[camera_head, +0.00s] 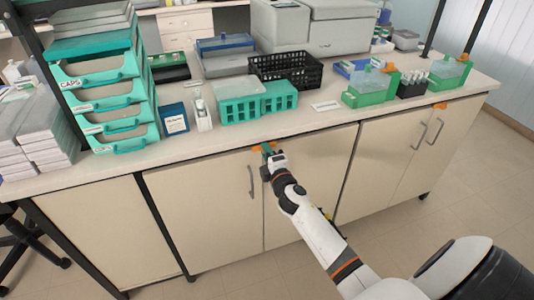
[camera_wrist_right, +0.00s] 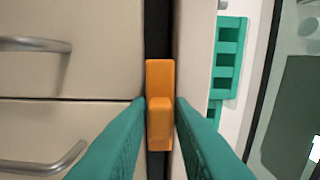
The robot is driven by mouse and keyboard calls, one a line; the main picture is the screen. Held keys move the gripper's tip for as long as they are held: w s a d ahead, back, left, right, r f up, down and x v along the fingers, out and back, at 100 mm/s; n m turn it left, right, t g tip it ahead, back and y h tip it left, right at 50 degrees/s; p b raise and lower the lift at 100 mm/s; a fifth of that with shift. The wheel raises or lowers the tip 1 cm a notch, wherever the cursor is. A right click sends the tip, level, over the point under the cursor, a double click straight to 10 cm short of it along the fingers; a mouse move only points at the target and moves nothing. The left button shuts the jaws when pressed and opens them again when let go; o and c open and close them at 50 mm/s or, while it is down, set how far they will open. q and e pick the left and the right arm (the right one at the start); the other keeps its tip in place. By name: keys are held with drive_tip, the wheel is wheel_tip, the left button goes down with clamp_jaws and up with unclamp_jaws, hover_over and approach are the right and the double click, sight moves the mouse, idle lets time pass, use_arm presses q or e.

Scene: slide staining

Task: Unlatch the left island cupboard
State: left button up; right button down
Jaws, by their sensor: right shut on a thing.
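The left island cupboard (camera_head: 205,215) has pale cream doors below the counter, with a curved grey handle on its left door. An orange latch (camera_wrist_right: 160,105) sits at the top of the doors, across the dark gap below the counter edge. My right gripper (camera_head: 267,152) reaches up to this latch. In the right wrist view, its two green fingers (camera_wrist_right: 160,112) are on either side of the latch's raised knob and shut on it. In the head view the gripper partly hides the latch. My left gripper is not in view.
A second orange latch (camera_head: 441,105) is on the right cupboard. The counter (camera_head: 330,122) above carries a teal drawer stack (camera_head: 112,120), a teal rack (camera_head: 240,108), a black basket (camera_head: 285,72) and green staining containers (camera_head: 368,88). The floor in front is clear apart from my arm.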

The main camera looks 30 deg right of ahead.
drive_tip(key=shift+f, duration=0.1)
drive_tip(key=c, duration=1.4)
unclamp_jaws()
drive_tip(key=v, duration=1.2)
drive_tip(key=shift+b, duration=0.4)
